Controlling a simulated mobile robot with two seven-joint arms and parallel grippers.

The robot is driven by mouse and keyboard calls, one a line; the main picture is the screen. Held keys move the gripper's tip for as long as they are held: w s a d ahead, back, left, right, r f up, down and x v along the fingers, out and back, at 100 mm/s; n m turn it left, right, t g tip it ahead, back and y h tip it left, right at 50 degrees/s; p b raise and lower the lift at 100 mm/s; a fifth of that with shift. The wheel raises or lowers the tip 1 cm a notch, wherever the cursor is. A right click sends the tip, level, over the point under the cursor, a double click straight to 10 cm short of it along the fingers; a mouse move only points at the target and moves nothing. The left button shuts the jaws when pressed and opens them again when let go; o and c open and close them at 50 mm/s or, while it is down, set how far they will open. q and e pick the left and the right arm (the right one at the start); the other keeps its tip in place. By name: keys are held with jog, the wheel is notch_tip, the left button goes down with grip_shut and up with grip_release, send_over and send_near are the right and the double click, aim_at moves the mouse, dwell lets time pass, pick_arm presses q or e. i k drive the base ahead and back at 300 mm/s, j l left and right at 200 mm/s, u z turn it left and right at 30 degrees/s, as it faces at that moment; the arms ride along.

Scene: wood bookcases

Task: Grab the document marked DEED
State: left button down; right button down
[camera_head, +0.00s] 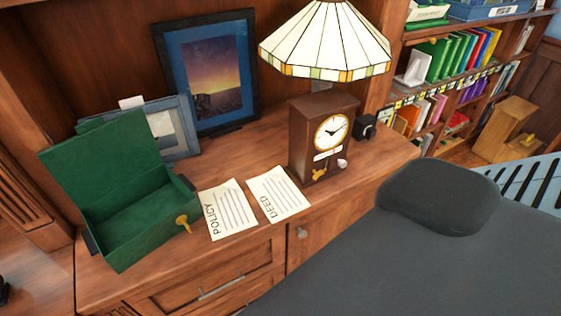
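The document marked DEED (284,191) is a cream sheet with dark lines of text. It lies flat on the wooden cabinet top, in front of and to the left of a brown clock (305,133). A similar sheet marked POLICY (234,212) lies just to its left. An open green box (147,220) with a gold key (183,222) at its front stands further left, beside the POLICY sheet. Neither of my grippers shows in the head view.
A stained-glass lamp (325,40) stands behind the clock, and picture frames (212,68) lean at the back. A large dark grey surface (420,265) with a pillow-like shape (438,192) fills the lower right. Bookshelves (455,80) stand beyond.

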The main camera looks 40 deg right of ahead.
aim_at(278, 195)
jog(key=z, duration=1.35)
